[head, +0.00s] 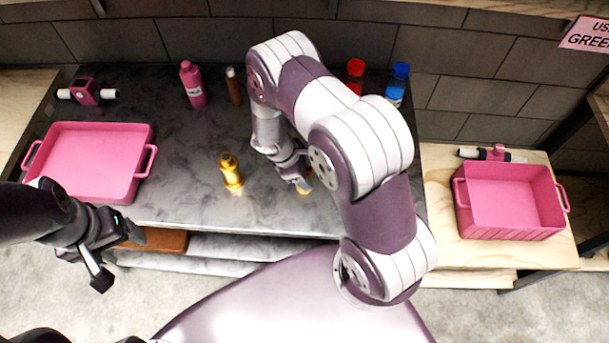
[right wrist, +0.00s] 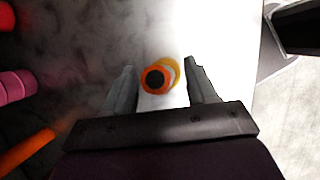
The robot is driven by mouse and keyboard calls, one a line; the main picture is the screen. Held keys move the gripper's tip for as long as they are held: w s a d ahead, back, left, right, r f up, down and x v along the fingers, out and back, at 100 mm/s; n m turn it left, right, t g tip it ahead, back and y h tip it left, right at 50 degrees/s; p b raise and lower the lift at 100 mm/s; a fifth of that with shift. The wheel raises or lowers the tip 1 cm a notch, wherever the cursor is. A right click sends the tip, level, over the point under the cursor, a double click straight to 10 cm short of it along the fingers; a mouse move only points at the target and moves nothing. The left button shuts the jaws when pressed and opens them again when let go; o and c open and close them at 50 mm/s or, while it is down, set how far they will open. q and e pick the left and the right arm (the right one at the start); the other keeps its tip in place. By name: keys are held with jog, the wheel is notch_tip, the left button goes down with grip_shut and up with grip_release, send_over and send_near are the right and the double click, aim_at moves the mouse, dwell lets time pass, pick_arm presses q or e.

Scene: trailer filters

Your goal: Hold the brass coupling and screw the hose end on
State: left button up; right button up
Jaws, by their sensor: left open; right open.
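A gold brass coupling (head: 231,172) stands upright on the dark marble counter, left of my right gripper. My right gripper (head: 299,184) is low over the counter, partly hidden by its own arm. A small orange-gold piece (head: 304,191), possibly the hose end, shows at its fingertips. In the right wrist view, this piece (right wrist: 154,79) has an orange ring, a dark hole and a yellow rim, and lies between the open fingers (right wrist: 160,66). I cannot tell whether they touch it. My left gripper (head: 119,259) is open and empty, in front of the counter's edge at the left.
A pink tray (head: 92,195) sits at the counter's left; a pink bin (head: 510,232) stands on the wooden table at right. Behind are a pink bottle (head: 193,85), a brown bottle (head: 234,88), and red (head: 355,74) and blue-capped (head: 398,82) bottles.

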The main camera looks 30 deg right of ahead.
jog(key=shift+c, duration=0.3)
grip_shut()
jog(key=shift+r, duration=0.1)
jog(key=shift+r, duration=0.3)
jog(key=r, duration=0.2)
jog(key=r+b, duration=0.1)
jog(key=shift+s+r, duration=0.3)
pick_arm(q)
jog(key=shift+f+b, duration=0.7)
jog(key=shift+f, duration=0.5)
pick_arm(e)
jog(key=s+a+r, duration=0.2)
jog(key=s+r, duration=0.4)
jog(key=s, duration=0.5)
jog(key=shift+r, duration=0.35)
pick_arm(q)
jog(key=shift+o, duration=0.4)
